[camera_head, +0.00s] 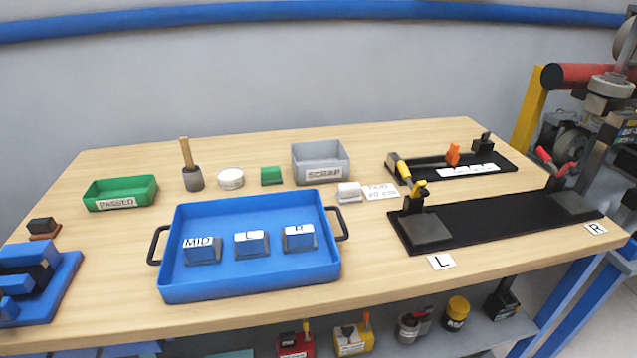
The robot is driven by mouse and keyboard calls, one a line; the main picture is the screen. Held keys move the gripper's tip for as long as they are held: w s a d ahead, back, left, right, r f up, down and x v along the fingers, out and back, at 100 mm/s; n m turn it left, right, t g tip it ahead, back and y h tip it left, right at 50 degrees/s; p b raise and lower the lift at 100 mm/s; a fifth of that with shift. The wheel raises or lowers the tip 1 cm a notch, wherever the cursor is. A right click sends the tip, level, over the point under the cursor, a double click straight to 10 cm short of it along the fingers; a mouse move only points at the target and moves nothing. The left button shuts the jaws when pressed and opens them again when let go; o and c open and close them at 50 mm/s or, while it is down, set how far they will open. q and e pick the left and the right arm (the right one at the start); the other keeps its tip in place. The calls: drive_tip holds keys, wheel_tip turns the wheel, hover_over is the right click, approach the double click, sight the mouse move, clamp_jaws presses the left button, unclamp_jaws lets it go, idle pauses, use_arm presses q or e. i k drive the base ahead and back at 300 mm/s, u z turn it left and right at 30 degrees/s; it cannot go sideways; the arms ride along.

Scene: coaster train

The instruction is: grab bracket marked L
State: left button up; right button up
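The bracket marked L (251,246) sits in the blue tray (180,290), between two like pieces. The three stand apart in a row on the tray floor. Neither of my grippers shows in the head view.
A black fixture (490,222) with clamps lies at right, with L (441,262) and R (595,229) cards before it. Behind are a green PASSED bin (120,194), a brush (192,172) and a grey SCRAP bin (321,163). Blue blocks (38,283) stand at far left.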

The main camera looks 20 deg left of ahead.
sight(248, 246)
drive_tip(key=u, duration=0.5)
drive_tip(key=k, duration=0.1)
drive_tip(key=u, duration=0.5)
